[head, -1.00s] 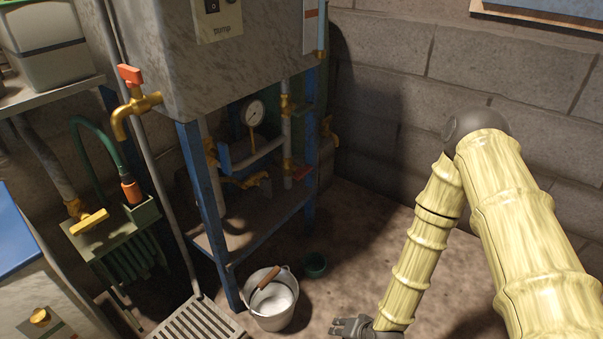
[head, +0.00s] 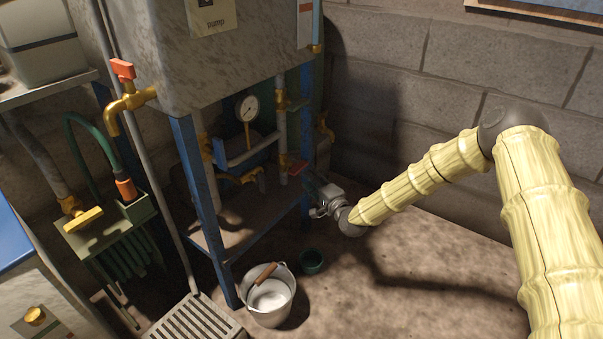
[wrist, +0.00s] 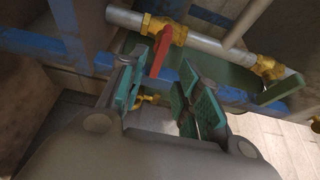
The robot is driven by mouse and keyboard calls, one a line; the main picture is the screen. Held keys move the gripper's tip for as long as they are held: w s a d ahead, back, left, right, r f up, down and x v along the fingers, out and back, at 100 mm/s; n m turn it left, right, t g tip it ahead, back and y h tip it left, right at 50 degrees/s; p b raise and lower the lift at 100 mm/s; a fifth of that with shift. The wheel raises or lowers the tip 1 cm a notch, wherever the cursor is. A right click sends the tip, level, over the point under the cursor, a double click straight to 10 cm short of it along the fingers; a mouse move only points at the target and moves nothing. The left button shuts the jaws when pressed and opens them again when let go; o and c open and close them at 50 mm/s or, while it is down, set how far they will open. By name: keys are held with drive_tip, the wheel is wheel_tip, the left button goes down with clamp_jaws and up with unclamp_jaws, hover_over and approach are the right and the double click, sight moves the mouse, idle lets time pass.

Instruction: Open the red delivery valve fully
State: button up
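A red lever (wrist: 160,50) sits on a brass valve (wrist: 165,30) along a grey pipe in the wrist view. In the head view a red lever (head: 298,167) shows low on the pipe beside the blue frame leg. My gripper (wrist: 158,85) is open, with its teal finger pads apart. The lever's lower end appears in the gap between the fingertips, nearer the left finger. I cannot tell whether it touches. In the head view my gripper (head: 325,200) is just right of the blue leg, a little below the lever.
Another red-handled brass tap (head: 122,68) is at upper left. A second brass valve with a green lever (wrist: 268,67) is on the pipe. The blue frame (head: 188,175) stands close by.

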sight(301, 170)
drive_tip(key=shift+b+x, duration=1.1)
drive_tip(key=shift+x, duration=2.5)
drive_tip(key=shift+c, duration=0.4)
clamp_jaws()
